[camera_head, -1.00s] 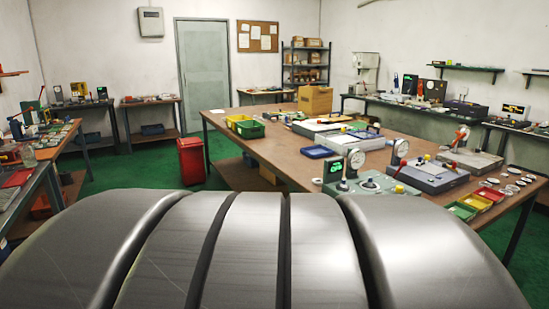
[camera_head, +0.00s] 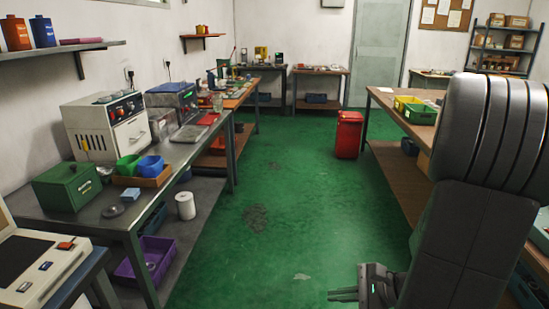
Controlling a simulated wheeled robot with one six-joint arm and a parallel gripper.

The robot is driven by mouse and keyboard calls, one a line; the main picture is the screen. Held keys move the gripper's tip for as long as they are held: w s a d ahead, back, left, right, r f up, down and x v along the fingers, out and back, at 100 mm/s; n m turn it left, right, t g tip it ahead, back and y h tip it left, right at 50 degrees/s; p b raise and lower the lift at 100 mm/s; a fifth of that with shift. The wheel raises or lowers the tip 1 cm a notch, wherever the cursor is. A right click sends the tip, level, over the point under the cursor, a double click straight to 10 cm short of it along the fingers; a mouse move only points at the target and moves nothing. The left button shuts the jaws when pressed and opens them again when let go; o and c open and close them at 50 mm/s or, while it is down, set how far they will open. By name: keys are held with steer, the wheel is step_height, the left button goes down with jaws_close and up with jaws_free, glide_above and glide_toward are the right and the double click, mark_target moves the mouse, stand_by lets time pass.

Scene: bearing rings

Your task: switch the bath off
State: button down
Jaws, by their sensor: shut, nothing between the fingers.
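My gripper (camera_head: 343,295) is low at the bottom of the view, over the green floor, its dark fingers pointing left. The fingers are together with nothing between them, and it is far from the left bench. On that bench stands a cream box (camera_head: 92,131) with a dark knob panel and a front door with a handle. Behind it is a steel box with a blue top (camera_head: 171,88). I cannot tell for certain which of these is the bath. Its switch is too small to make out.
The steel bench (camera_head: 217,125) also holds a green box (camera_head: 68,187) and green and blue cups in a wooden tray (camera_head: 150,182). A purple crate (camera_head: 128,272) is underneath. A red bin (camera_head: 348,135) stands by the right table (camera_head: 395,103). The green floor between is clear.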

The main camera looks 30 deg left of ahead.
steer(key=w+a+r+m+t+y, duration=0.1)
steer(key=w+a+m+t+y, duration=0.2)
steer(key=w+a+m+y, duration=0.5)
steer(key=w+a, duration=0.2)
steer(key=w, duration=0.4)
steer(key=shift+w+a+r, duration=0.2)
steer(key=shift+w+a, duration=0.05)
steer(key=shift+a, duration=0.1)
steer(key=shift+a, duration=0.1)
